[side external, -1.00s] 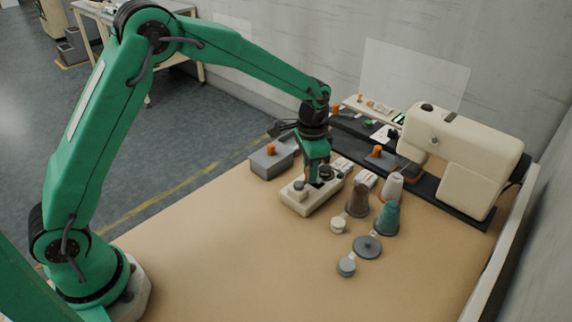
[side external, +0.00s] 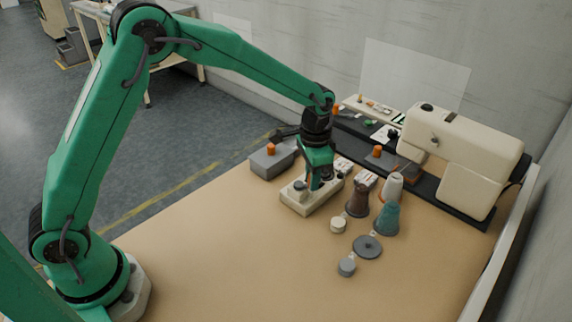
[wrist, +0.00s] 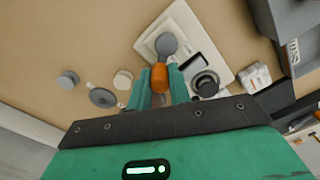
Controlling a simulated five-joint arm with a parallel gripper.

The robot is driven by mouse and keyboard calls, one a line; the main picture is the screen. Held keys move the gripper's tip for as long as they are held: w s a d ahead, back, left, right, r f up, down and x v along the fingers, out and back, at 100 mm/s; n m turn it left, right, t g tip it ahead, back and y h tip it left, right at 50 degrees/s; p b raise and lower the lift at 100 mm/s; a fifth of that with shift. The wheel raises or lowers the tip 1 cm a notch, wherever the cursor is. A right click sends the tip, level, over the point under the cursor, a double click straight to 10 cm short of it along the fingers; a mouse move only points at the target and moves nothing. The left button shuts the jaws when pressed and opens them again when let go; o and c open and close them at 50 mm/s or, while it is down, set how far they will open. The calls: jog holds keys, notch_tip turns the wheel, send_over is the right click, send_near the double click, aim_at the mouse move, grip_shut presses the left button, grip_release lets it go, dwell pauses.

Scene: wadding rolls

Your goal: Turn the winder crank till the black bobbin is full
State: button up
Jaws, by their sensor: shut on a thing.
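The winder has a cream base (side external: 297,203) on the tan table; the base also shows in the wrist view (wrist: 184,22). A grey round piece (wrist: 166,43) sits on it. A dark round piece (wrist: 206,84), apparently the black bobbin, sits on its other part; I cannot tell how full it is. My gripper (side external: 317,186) is over the winder, pointing down. In the wrist view its teal fingers (wrist: 160,82) are shut on an orange crank knob (wrist: 159,75), one on each side. The crank arm is mostly hidden.
Brown (side external: 357,202), white (side external: 393,187) and teal (side external: 386,218) cones stand right of the winder. A cream spool (side external: 338,226), grey disc (side external: 367,247) and grey spool (side external: 347,267) lie nearer. The front table is clear.

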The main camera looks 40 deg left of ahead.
jog(key=shift+s+f, duration=0.1)
jog(key=shift+s+d, duration=0.15)
jog(key=shift+s, duration=0.75)
jog(key=shift+s, duration=0.1)
jog(key=shift+s+a, duration=0.35)
jog(key=shift+s, duration=0.45)
jog(key=shift+a, duration=0.1)
jog(key=shift+s+a, duration=0.45)
jog(key=shift+a, duration=0.25)
